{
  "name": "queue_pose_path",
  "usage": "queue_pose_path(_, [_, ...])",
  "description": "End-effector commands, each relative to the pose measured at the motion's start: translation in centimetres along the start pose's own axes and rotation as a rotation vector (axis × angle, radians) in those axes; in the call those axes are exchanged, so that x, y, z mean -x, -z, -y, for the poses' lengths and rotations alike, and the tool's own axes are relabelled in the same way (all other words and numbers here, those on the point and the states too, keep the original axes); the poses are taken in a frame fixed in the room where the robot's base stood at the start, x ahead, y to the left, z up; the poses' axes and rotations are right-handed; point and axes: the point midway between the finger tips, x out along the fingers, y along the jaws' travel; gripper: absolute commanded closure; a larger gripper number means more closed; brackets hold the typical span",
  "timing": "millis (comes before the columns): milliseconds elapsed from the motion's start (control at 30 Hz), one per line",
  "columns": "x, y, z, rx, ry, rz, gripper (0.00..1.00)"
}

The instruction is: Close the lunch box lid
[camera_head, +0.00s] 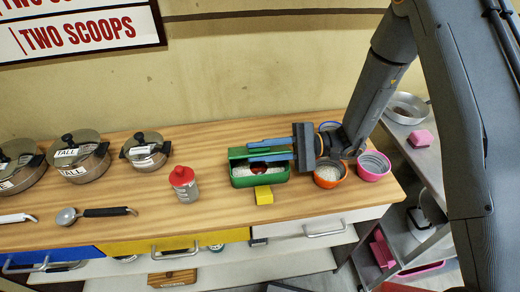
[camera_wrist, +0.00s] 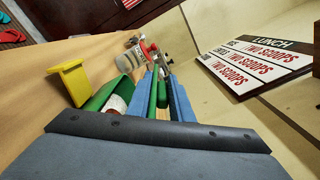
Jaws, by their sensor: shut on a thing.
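The green lunch box (camera_head: 262,181) stands on the wooden counter, with white and reddish contents partly showing. Its green lid (camera_head: 238,153) is raised above the box at the back edge, so the box is open. My gripper (camera_head: 268,150) reaches in from the right, its blue fingers closed on the lid. In the wrist view the lid (camera_wrist: 152,92) shows between the blue fingers, and the box (camera_wrist: 97,98) lies to their left. The fingers hide part of the lid and box.
An orange bowl (camera_head: 328,176) and a pink bowl (camera_head: 374,167) are to the right. Lidded pots (camera_head: 82,162) stand at far left.

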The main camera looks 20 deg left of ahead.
Motion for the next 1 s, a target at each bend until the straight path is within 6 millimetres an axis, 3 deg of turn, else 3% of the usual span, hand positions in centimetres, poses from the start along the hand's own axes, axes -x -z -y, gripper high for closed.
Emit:
queue_pose_path(167, [0.0,0.1,-0.3,-0.007,-0.004,-0.003,1.0])
queue_pose_path(200, [0.0,0.1,-0.3,-0.007,-0.004,-0.004,0.75])
queue_pose_path(267, [0.0,0.1,-0.3,-0.007,-0.004,-0.003,0.69])
queue_pose_path(667, [0.0,-0.2,0.3,-0.002,-0.001,-0.002,0.69])
queue_pose_path(1000, [0.0,-3.0,4.1,0.0,-0.002,-0.002,0.69])
